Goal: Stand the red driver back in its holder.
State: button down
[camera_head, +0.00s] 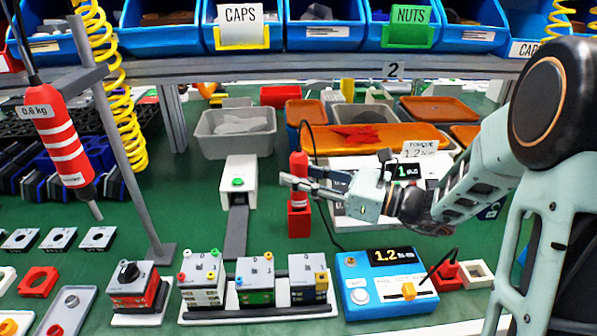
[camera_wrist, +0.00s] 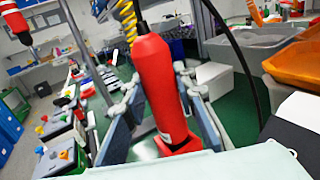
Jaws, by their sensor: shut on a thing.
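The red driver (camera_head: 299,165) is upright between the fingers of my gripper (camera_head: 291,184), which is shut on its body. In the wrist view the driver (camera_wrist: 160,80) fills the middle, with a finger on each side and a dark cable leaving its top. The red holder (camera_head: 299,222) stands on the green bench directly below the driver. Part of the holder (camera_wrist: 180,146) also shows at the driver's lower end in the wrist view. My fingers hide part of the driver, and I cannot tell whether its tip is inside the holder.
The blue controller (camera_head: 387,283) and small test blocks (camera_head: 255,280) are in front. A second red tool (camera_head: 60,140) hangs at far left. Grey bin (camera_head: 235,135) and orange trays (camera_head: 375,136) are behind.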

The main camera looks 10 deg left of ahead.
jog(key=shift+f, duration=0.45)
dwell(1.0)
jog(key=c, duration=1.5)
grip_release()
jog(key=shift+f, duration=0.1)
jog(key=v, duration=1.2)
